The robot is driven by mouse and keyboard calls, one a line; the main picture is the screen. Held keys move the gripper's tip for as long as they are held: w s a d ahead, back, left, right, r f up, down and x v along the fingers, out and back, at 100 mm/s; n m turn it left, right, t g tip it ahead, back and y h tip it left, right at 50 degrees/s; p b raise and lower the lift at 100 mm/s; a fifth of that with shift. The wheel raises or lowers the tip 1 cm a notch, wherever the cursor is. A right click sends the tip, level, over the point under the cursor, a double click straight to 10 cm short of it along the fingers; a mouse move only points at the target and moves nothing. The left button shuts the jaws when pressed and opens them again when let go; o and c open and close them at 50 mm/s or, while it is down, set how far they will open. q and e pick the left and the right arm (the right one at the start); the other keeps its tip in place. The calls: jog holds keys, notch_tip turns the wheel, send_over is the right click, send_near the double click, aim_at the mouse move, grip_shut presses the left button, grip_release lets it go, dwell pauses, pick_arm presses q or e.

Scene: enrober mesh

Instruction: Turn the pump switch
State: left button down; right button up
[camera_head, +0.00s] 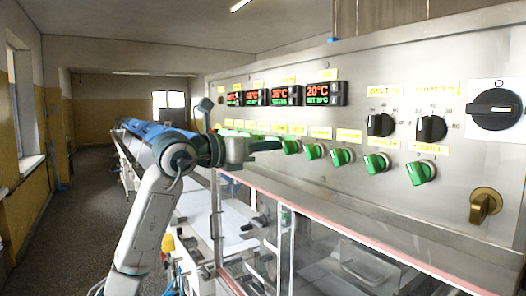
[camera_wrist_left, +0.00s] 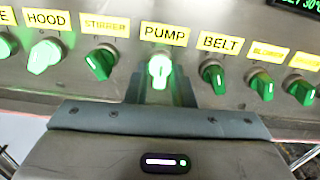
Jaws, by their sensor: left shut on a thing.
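The pump switch (camera_wrist_left: 159,71) is a bright green knob under the yellow PUMP label (camera_wrist_left: 164,34) in the left wrist view. Its handle stands roughly upright and looks lit. My left gripper (camera_head: 268,146) reaches the panel in the head view, at the left part of the row of green knobs. In the left wrist view its two fingers (camera_wrist_left: 160,84) are on either side of the pump switch, shut on it. In the head view the gripper hides the pump switch. My right gripper is in neither view.
The stirrer knob (camera_wrist_left: 101,63) and belt knob (camera_wrist_left: 214,75) flank the pump switch closely; the hood knob (camera_wrist_left: 44,56) is further left. Temperature displays (camera_head: 284,96), black dials (camera_head: 431,129) and a brass handle (camera_head: 485,206) share the steel panel. A glazed enclosure (camera_head: 340,240) juts out below.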

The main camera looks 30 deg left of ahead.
pick_arm(q)
jog(key=shift+r+n+b, duration=0.1)
jog(key=shift+n+b, duration=0.55)
jog(key=shift+n, duration=2.15)
jog(key=c, duration=1.5)
grip_release()
